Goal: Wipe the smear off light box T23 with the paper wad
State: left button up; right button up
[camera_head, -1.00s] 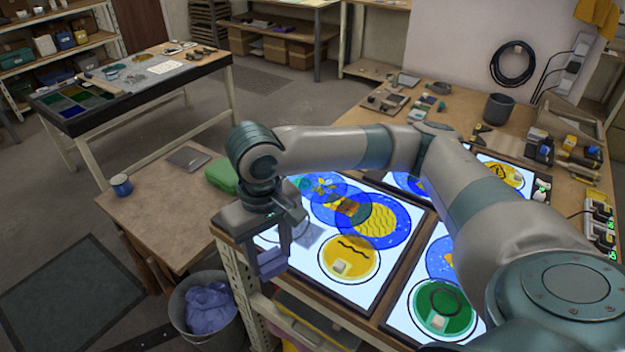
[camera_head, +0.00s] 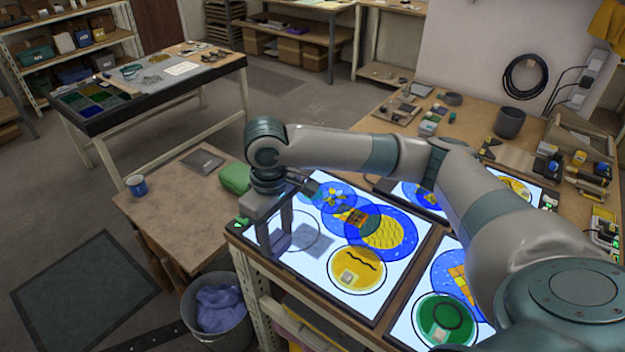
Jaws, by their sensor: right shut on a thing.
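My right gripper (camera_head: 276,238) points down over the left edge of the nearest-left light box (camera_head: 375,312). It is shut on a small lavender-grey thing, which looks like the paper wad but is mostly hidden by the fingers. That box is lit white, with blue, yellow and green-blue glass discs on it and a small pale block on the yellow disc. A grey translucent patch (camera_head: 315,238) lies just right of the gripper; I cannot tell whether it is the smear or a shadow. No T23 label is readable. My left gripper is not in view.
More lit boxes stand to the right, one with a green disc (camera_head: 440,322), partly behind my right arm. A green case (camera_head: 236,178) and a blue mug (camera_head: 137,184) are on the low table. A bin (camera_head: 222,328) with a crumpled blue liner stands on the floor.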

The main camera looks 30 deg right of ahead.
jog(key=w+d+n+p, duration=0.4)
jog(key=d, duration=0.3)
jog(key=w+d+f+n+p, duration=0.1)
jog(key=w+d+n+p, duration=0.3)
jog(key=d, duration=0.4)
jog(key=shift+n+p, duration=0.4)
jog(key=shift+p, duration=0.35)
jog(key=shift+f, duration=0.1)
